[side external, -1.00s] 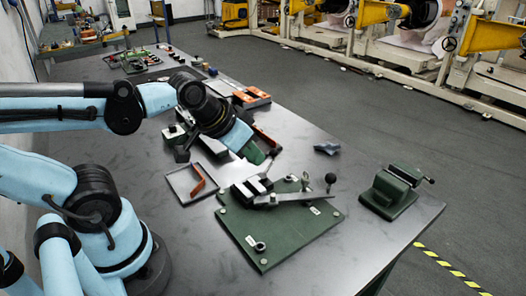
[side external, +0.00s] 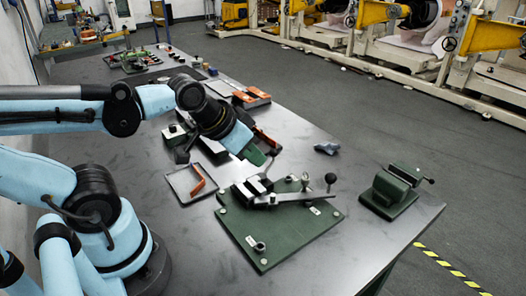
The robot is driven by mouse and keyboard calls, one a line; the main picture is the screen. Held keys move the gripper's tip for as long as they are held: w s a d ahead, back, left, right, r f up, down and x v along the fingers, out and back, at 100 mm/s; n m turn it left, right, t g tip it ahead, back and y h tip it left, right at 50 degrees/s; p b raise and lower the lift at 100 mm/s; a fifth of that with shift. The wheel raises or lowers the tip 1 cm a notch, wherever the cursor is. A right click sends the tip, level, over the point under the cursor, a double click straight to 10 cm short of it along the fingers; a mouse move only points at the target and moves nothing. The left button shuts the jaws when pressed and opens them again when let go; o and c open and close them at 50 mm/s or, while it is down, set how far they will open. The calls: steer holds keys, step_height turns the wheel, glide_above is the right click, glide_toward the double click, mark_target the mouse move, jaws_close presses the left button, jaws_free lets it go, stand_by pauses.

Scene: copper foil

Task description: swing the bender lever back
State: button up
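The bender stands on a green base plate (side external: 262,238) near the front of the table. Its lever (side external: 300,194) is a flat grey metal bar that reaches to the right from the dark clamp blocks (side external: 252,188). A black ball knob (side external: 330,178) stands upright at the lever's right end. My gripper (side external: 265,158) hangs above and behind the clamp blocks, to the upper left of the knob and apart from the lever. Its fingers point down to the right. They are small and dark here, and I cannot tell how far apart they are.
A shallow grey tray (side external: 180,196) with a bent orange piece (side external: 197,182) lies left of the plate. A green vise (side external: 390,190) stands at the right table edge. A blue-grey item (side external: 326,148) lies behind the lever. Orange-handled tools and boxes (side external: 252,98) lie farther back.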

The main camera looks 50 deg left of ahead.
stand_by(0.4)
steer(key=o, duration=0.4)
steer(key=shift+w+d+r, duration=0.1)
steer(key=shift+w+r, duration=0.05)
steer(key=shift+w, duration=0.05)
steer(key=o, duration=0.4)
steer(key=w+d+r+n, duration=0.1)
steer(key=n, duration=0.1)
steer(key=w+r+n+g, duration=0.1)
steer(key=w+n, duration=0.1)
steer(key=w+d+r+n, duration=0.1)
steer(key=w+n, duration=0.1)
steer(key=shift+w+d+r+n+g+h, duration=0.1)
steer(key=shift+d+r+n+g+h, duration=0.05)
steer(key=shift+d+n+g+h, duration=0.2)
steer(key=shift+c, duration=0.2)
steer(key=n+g, duration=0.2)
steer(key=n, duration=0.5)
glide_toward(330, 175)
steer(key=shift+n+h, duration=0.25)
steer(key=shift+h, duration=0.1)
steer(key=x, duration=0.9)
steer(key=shift+a, duration=0.35)
jaws_close()
